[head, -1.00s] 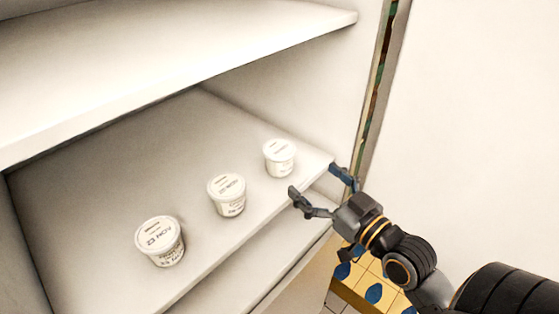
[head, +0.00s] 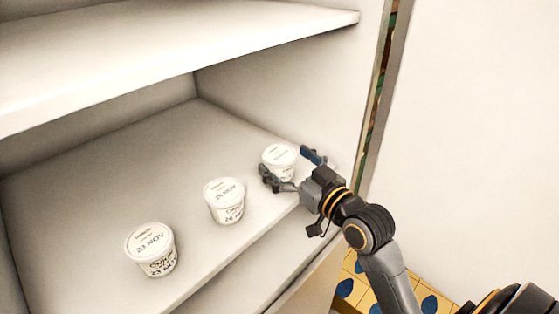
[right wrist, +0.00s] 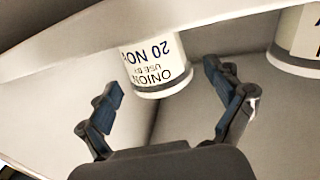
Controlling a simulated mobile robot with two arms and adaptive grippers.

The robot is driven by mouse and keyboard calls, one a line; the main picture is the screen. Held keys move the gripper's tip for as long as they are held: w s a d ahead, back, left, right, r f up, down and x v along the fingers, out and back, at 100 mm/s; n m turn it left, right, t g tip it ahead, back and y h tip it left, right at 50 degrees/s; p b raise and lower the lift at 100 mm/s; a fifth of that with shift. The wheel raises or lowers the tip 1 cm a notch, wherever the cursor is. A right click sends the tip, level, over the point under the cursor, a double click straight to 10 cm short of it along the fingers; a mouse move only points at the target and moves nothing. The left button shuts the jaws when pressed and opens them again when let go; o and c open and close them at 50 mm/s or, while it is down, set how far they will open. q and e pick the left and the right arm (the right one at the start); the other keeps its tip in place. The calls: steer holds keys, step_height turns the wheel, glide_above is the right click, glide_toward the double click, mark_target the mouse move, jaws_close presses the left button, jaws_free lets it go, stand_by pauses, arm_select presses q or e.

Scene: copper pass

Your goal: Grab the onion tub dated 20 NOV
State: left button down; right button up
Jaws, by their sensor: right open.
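Three white lidded tubs stand in a slanting row on the shelf in the head view. The far right one (head: 279,158) has a lid date too small to read there. In the right wrist view this tub (right wrist: 153,65) reads "ONION" and "20 NO", upside down, between the fingers. The middle tub (head: 224,201) seems to read 26 NOV. The near left tub (head: 151,250) reads 23 NOV. My right gripper (head: 291,168) is open, its fingers on either side of the far right tub's front. I cannot tell whether they touch it. My left gripper is not in view.
The tubs stand on a pale shelf (head: 100,190) inside a white cabinet. Another shelf (head: 180,50) hangs above, and the cabinet's right wall (head: 290,90) is close behind the far tub. A second tub (right wrist: 300,40) shows at the right wrist view's edge.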

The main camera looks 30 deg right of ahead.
steer(key=w, duration=0.2)
steer(key=shift+w+a, duration=0.2)
steer(key=shift+w, duration=0.15)
steer(key=shift+s, duration=0.15)
steer(key=c, duration=1.3)
steer(key=shift+r, duration=0.15)
